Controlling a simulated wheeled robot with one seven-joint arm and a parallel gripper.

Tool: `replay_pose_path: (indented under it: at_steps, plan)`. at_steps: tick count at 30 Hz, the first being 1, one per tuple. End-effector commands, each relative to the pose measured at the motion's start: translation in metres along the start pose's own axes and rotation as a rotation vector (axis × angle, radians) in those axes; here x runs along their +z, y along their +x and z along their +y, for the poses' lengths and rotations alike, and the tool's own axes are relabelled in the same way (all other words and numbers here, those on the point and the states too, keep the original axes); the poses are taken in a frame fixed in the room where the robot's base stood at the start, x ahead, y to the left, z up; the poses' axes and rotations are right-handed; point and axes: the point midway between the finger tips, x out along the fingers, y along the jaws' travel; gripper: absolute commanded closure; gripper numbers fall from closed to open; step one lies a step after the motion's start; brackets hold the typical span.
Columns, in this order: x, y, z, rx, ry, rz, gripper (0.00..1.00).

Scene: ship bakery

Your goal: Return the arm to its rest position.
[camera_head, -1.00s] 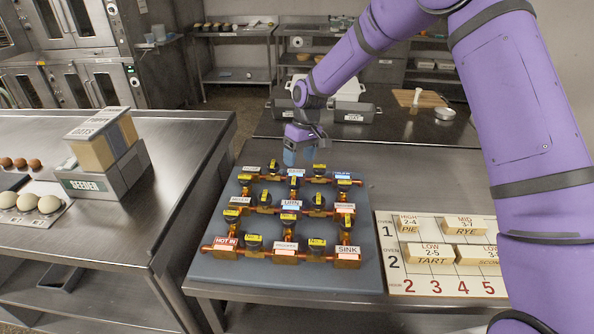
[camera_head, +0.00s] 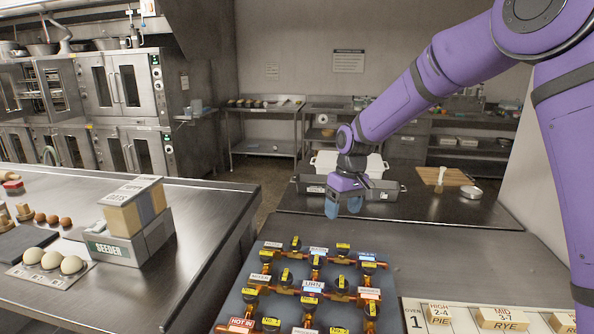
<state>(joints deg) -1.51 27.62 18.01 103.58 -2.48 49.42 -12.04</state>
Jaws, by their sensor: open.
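My purple arm comes in from the upper right. My gripper (camera_head: 343,206) has blue fingertips that point down and hangs over the bench just beyond the far edge of the valve board. It looks empty, with its jaws open. The grey valve board (camera_head: 236,303) carries copper pipes with several black valve knobs and labels such as URN and HOT IN. Its near part is cut off by the bottom of the picture.
The oven board (camera_head: 465,317) with wooden blocks lies at the lower right. A left counter (camera_head: 215,205) holds eggs and a seeder box (camera_head: 130,243). Behind my gripper stand grey tins (camera_head: 385,190), a white tub (camera_head: 362,163), a cutting board (camera_head: 440,177) and a small bowl (camera_head: 471,192).

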Motion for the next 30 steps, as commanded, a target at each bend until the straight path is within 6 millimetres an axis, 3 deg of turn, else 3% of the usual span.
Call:
replay_pose_path:
  at_steps: [1, 6, 15, 24, 30]
  plan:
    - [0.012, -0.019, 0.0, 0.022, 0.012, 0.015, 0.31]
    - [0.052, -0.068, 0.0, 0.08, 0.064, 0.052, 0.31]
    - [0.133, -0.137, -0.006, 0.163, 0.167, 0.13, 0.31]
    - [0.222, -0.182, -0.019, 0.217, 0.281, 0.222, 0.31]
    - [0.281, -0.196, -0.031, 0.237, 0.358, 0.29, 0.31]
